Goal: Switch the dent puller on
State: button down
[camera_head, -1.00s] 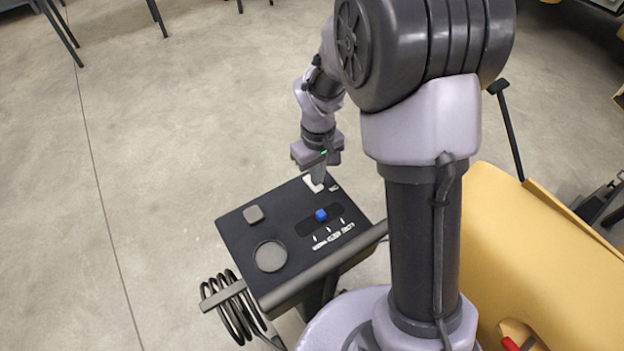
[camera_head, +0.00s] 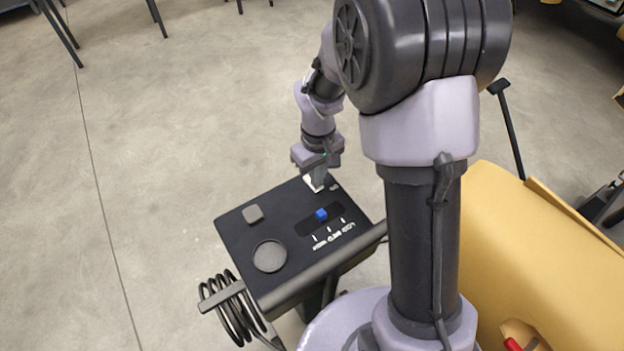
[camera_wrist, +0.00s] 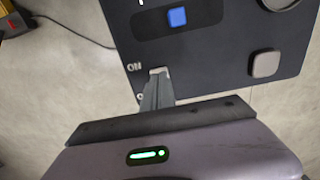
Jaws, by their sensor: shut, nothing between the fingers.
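The dent puller (camera_head: 285,262) is a black box with a sloping control panel, left of my arm's column. Its panel also shows in the wrist view (camera_wrist: 215,50). A pale switch (camera_head: 309,182) sits near the panel's far corner, and its edge shows in the wrist view (camera_wrist: 158,71) beside the word ON. A second label below ON is mostly covered by my fingers. My gripper (camera_head: 317,187) is shut and empty, pointing down with its tips at the switch. In the wrist view the fingertips (camera_wrist: 157,82) cover most of the switch, so its position and any contact are unclear.
The panel also has a blue slider knob (camera_head: 321,214), a square grey button (camera_head: 253,214) and a round grey disc (camera_head: 270,256). A coiled black cable (camera_head: 232,308) hangs at the left side. A yellow body (camera_head: 530,255) stands at right. The floor at left is open.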

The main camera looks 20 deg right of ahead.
jog(key=shift+f, duration=0.3)
notch_tip(320, 180, up, 7)
jog(key=p, duration=0.5)
dwell(0.4)
